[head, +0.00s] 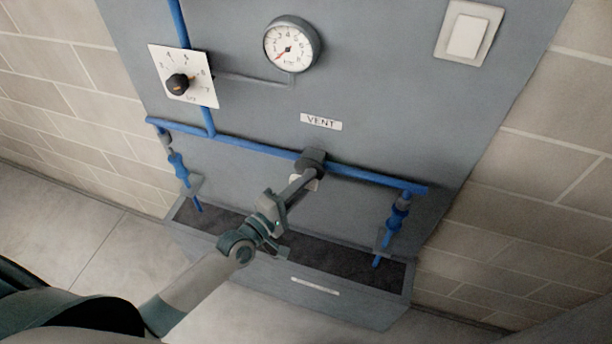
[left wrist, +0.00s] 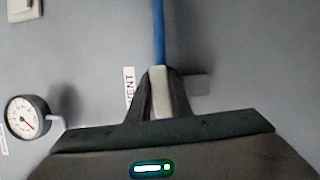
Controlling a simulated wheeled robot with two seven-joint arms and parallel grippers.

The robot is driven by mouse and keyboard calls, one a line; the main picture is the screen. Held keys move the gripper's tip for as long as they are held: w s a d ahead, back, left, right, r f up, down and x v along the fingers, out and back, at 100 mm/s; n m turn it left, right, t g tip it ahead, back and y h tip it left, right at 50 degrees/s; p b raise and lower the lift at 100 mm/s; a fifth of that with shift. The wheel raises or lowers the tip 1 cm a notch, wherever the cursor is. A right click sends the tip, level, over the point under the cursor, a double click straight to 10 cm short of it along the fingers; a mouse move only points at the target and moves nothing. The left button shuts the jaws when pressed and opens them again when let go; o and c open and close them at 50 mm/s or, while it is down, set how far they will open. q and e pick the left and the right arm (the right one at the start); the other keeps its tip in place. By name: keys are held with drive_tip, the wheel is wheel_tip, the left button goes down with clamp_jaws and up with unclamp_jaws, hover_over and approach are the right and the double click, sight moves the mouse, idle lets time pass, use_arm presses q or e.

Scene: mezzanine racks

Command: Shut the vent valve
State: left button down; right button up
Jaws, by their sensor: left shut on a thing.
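The vent valve sits on the horizontal blue pipe (head: 255,147), just below the VENT label (head: 321,122). My left gripper (head: 310,165) reaches up to it from the lower left and covers most of it. In the left wrist view my left gripper (left wrist: 160,95) is shut on the pale grey valve handle (left wrist: 159,88), with one dark finger on each side. There the handle appears in line with the blue pipe (left wrist: 158,30). The valve body is hidden behind the gripper. My right gripper is in neither view.
A dial gauge (head: 292,45), a black knob (head: 178,84) on a white plate and a white rocker switch (head: 467,35) are on the grey panel. Blue branches with nozzles (head: 397,215) hang at both pipe ends over a dark trough (head: 350,301). Brick walls flank the panel.

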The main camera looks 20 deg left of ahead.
use_arm(q)
drive_tip(key=shift+m, duration=0.4)
drive_tip(key=shift+f+g, duration=0.1)
drive_tip(key=shift+g, duration=0.2)
drive_tip(key=c, duration=1.6)
unclamp_jaws()
drive_tip(key=shift+s, duration=0.1)
drive_tip(key=shift+b+v, duration=3.1)
drive_tip(key=shift+v, duration=5.5)
